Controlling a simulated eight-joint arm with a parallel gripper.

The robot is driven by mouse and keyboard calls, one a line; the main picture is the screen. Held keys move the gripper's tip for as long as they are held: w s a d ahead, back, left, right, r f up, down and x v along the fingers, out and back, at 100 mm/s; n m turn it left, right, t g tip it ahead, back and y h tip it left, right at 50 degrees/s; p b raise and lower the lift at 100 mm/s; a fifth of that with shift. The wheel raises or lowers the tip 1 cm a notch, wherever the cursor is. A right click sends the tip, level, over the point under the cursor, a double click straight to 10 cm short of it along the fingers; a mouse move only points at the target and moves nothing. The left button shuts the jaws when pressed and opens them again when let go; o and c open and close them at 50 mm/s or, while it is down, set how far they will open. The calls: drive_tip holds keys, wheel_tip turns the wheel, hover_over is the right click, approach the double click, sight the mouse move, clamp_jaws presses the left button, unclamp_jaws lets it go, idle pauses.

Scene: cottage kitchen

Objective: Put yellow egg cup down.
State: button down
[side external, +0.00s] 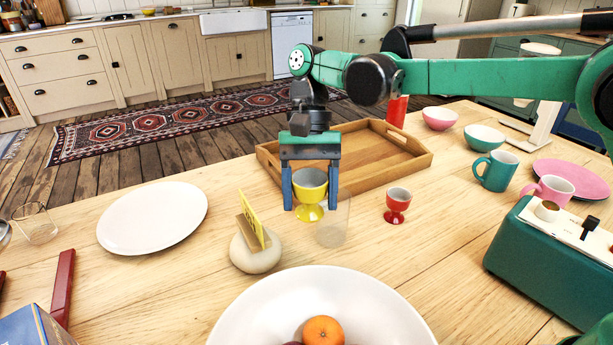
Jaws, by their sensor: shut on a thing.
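The yellow egg cup (309,212) is in the middle of the side external view. My gripper (310,194) points down with its two blue fingers on either side of the cup's bowl, shut on it. The cup is upright and looks empty. Its foot is close to the wooden table (150,275); I cannot tell whether it touches. A clear glass (332,226) stands right beside it, slightly nearer the camera, and overlaps the cup's right edge in the view.
A red egg cup (397,206) stands to the right. A wooden tray (421,161) lies behind. A stone holder with a yellow card (255,250) stands front left, and a white fruit bowl (245,310) in front. Bare table lies between the white plate (152,217) and my gripper.

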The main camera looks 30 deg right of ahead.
drive_tip(key=a+f+m+t+y, duration=0.3)
drive_tip(key=a+m, duration=0.7)
drive_tip(key=a, duration=1.1)
drive_tip(key=shift+h, duration=0.3)
drive_tip(key=f, duration=0.9)
drive_tip(key=shift+w+a, duration=0.2)
drive_tip(key=shift+w, duration=0.15)
drive_tip(key=shift+f, duration=0.15)
drive_tip(key=shift+c, duration=0.5)
unclamp_jaws()
